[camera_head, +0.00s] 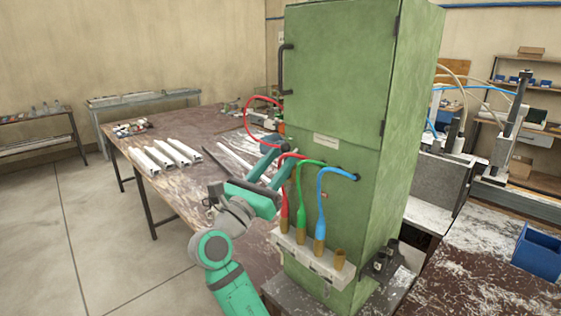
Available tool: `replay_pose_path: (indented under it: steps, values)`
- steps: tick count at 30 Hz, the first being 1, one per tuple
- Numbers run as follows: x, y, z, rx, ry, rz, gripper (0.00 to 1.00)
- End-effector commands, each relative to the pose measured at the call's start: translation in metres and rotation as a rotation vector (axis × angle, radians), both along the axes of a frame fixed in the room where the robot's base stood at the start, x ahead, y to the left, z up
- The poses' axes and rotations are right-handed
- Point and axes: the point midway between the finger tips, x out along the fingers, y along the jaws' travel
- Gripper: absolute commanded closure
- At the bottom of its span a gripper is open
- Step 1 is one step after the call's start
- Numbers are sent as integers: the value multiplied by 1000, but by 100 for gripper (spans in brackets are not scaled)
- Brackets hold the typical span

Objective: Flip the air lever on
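I cannot clearly make out the air lever; a small red part (281,127) shows at the left edge of the green cabinet (345,100), too small to identify. My gripper (280,147) is in front of the cabinet's lower left side, near this red part. Its two teal fingers are apart, with a gap between them, and I see nothing held. The fingertips overlap the start of a red hose (292,155) in the picture; I cannot tell whether they touch it. My gripper and arm hide part of the cabinet's left edge and the table behind.
Red, green (302,190) and blue (322,205) hoses hang on the cabinet front above a pale holder (310,258). A worn table (190,195) carries several white profiles (172,152). A blue bin (538,252) stands at right. Floor at left is clear.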

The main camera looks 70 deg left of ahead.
Motion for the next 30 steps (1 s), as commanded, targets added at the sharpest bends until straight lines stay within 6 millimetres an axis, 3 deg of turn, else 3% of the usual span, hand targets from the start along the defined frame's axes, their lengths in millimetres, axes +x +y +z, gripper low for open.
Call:
replay_pose_path:
  steps: [11, 24, 30]
  values:
    - [-2, -4, -2, 0, 1, -5, 64]
    - [-60, -42, -31, -1, 2, -1, 64]
    - [-77, -54, -39, 0, 1, -3, 64]
